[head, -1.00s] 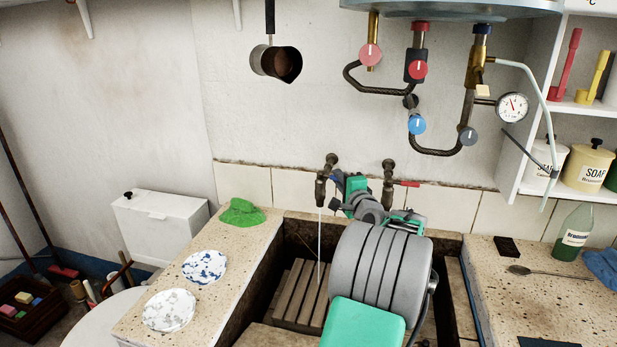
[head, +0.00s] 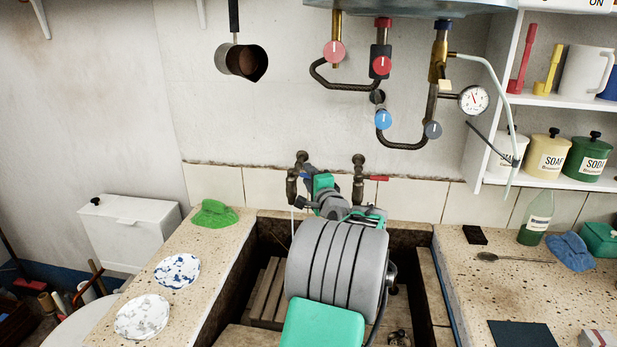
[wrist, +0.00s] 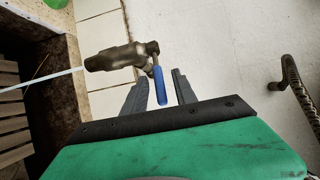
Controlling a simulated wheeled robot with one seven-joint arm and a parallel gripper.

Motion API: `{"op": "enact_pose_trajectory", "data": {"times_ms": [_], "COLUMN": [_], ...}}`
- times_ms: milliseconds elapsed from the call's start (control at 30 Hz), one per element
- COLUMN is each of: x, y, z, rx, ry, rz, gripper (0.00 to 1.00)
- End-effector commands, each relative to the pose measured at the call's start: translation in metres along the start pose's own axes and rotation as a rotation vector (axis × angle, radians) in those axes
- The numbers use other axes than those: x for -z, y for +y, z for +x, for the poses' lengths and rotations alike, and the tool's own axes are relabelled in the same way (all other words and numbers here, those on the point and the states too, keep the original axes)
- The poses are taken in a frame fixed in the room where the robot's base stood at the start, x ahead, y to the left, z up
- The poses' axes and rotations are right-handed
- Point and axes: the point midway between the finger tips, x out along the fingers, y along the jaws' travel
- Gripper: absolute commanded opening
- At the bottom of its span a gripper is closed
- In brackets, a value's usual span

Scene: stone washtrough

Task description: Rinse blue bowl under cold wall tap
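The blue-speckled white bowl (head: 177,271) sits on the left stone ledge, away from my gripper. The left wall tap (head: 301,178) has a thin stream of water (head: 292,222) running from it; the wrist view shows the tap (wrist: 115,58) and the stream (wrist: 40,80) too. Its blue lever (wrist: 160,85) lies between the two dark fingers of my gripper (wrist: 162,90). The fingers are apart, with gaps visible on both sides of the lever. In the head view my gripper (head: 308,195) is at this tap, largely hidden by my wrist and arm.
A white-grey speckled dish (head: 142,316) and green cloth-like item (head: 214,214) are on the left ledge. The right tap (head: 358,180) with a red lever is close by. The trough (head: 268,240) holds a wooden slatted rack (head: 268,290). A pan (head: 242,62) and pipes hang above.

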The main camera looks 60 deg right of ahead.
Motion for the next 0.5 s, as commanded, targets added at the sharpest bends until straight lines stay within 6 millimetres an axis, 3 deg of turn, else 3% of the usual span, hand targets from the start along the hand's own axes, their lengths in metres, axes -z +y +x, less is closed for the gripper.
{"op": "enact_pose_trajectory", "data": {"times_ms": [300, 500], "x": [0.001, 0.001], "y": [0.001, 0.001], "z": [-0.056, -0.073], "rx": [0.0, -0.003], "ry": [0.004, 0.0], "rz": [0.0, 0.0], "gripper": [0.34, 0.34]}}
